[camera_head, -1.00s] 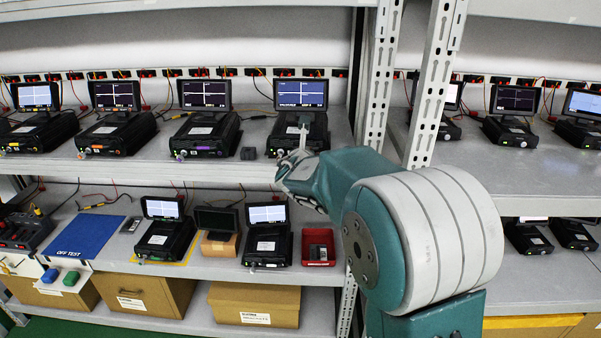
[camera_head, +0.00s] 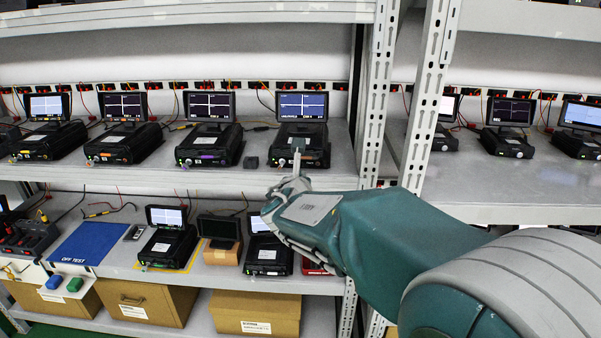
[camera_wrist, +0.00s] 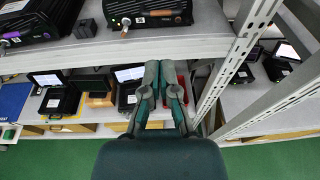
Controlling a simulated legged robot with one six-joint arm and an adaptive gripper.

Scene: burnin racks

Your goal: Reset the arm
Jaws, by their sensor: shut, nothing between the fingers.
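My gripper (camera_head: 297,160) is shut and empty, pointing at the rack in the head view. It is in front of the rightmost black device (camera_head: 318,146) of the left bay's upper shelf, whose screen is lit blue. The fingertips overlap the device's front in the picture; I cannot tell whether they touch. In the wrist view my gripper (camera_wrist: 160,64) points at the front edge of the upper shelf (camera_wrist: 190,48), with its fingers together at the tips.
Lower down are a black device (camera_head: 268,256), a red tray (camera_head: 314,268) partly hidden by my arm, and a blue OFF TEST mat (camera_head: 90,243). A small black block (camera_head: 251,162) sits beside the upper device. Green floor (camera_wrist: 50,160) is clear.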

